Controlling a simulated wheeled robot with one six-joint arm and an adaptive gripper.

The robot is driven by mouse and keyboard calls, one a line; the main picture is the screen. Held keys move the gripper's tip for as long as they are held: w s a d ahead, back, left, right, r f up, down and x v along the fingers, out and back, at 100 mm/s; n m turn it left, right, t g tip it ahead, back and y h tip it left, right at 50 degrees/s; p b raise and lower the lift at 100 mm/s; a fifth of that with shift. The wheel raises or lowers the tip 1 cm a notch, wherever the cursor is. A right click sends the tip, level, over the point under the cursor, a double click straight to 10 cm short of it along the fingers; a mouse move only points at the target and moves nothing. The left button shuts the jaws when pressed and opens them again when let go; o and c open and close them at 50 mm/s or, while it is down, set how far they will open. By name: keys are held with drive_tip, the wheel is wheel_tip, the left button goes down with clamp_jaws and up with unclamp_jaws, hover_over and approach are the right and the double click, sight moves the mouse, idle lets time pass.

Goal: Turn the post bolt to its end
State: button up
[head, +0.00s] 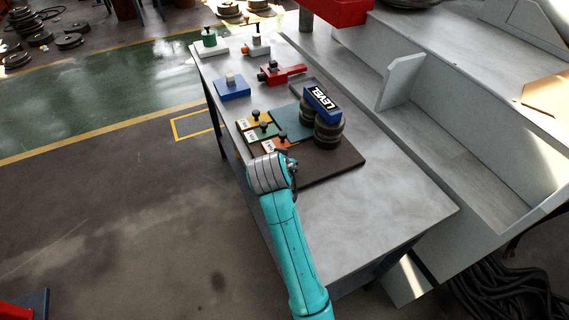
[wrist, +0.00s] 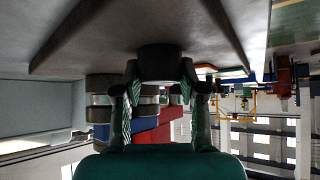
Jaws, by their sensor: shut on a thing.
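My gripper (head: 291,165) is at the near left edge of a dark base plate (head: 335,168) on the bench, low beside the orange block. In the wrist view, my gripper (wrist: 160,76) has its two fingers closed on either side of a dark round piece (wrist: 160,57), which looks like the post bolt head against the plate. The head view hides this piece behind my gripper, so its turn angle cannot be told.
Yellow, green and orange blocks (head: 283,144) with black knobs lie close beyond my gripper. A blue block (head: 232,88) and a red clamp-like tool (head: 283,74) sit farther along the bench. The bench (head: 385,210) is clear at its near right. A grey machine (head: 450,130) borders the right side.

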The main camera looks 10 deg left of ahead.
drive_tip(key=shift+m+h, duration=0.4)
drive_tip(key=shift+m, duration=0.2)
drive_tip(key=o, duration=1.1)
drive_tip(key=shift+o, duration=0.2)
drive_tip(key=v, duration=1.2)
drive_tip(key=shift+a, duration=0.2)
